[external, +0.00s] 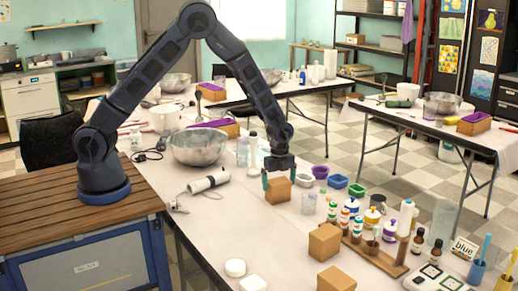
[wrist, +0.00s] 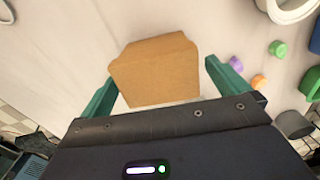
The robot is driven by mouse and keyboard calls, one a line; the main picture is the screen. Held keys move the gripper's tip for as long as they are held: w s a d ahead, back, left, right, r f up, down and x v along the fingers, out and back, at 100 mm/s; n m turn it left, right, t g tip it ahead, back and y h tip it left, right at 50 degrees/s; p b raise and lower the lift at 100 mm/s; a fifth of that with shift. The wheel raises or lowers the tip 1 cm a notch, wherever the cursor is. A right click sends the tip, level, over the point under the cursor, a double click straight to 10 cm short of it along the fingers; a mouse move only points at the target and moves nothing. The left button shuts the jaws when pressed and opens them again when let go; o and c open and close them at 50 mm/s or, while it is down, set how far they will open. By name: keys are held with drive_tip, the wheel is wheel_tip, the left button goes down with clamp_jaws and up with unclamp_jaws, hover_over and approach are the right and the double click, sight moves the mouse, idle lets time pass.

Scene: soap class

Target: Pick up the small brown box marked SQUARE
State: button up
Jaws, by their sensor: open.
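A small brown box (external: 278,192) stands on the long pale table below my gripper (external: 279,181). In the wrist view the box (wrist: 155,70) lies between the two green fingers of my gripper (wrist: 162,78). The fingers are apart, with a gap showing on each side of the box. Two more brown boxes, one (external: 325,241) nearer the camera and one (external: 336,281) at the table's front, stand to the right. No SQUARE marking can be read on any of the boxes.
A metal bowl (external: 200,147) and a white cylinder (external: 208,182) lie to the left of my gripper. A clear cup (external: 309,203), coloured small tubs (external: 338,181) and several bottles crowd the right.

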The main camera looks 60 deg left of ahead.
sight(278, 193)
drive_tip(key=shift+s+f, duration=0.15)
drive_tip(key=shift+f, duration=2.5)
drive_tip(key=c, duration=1.1)
drive_tip(key=shift+o, duration=0.2)
drive_tip(key=shift+r, duration=0.1)
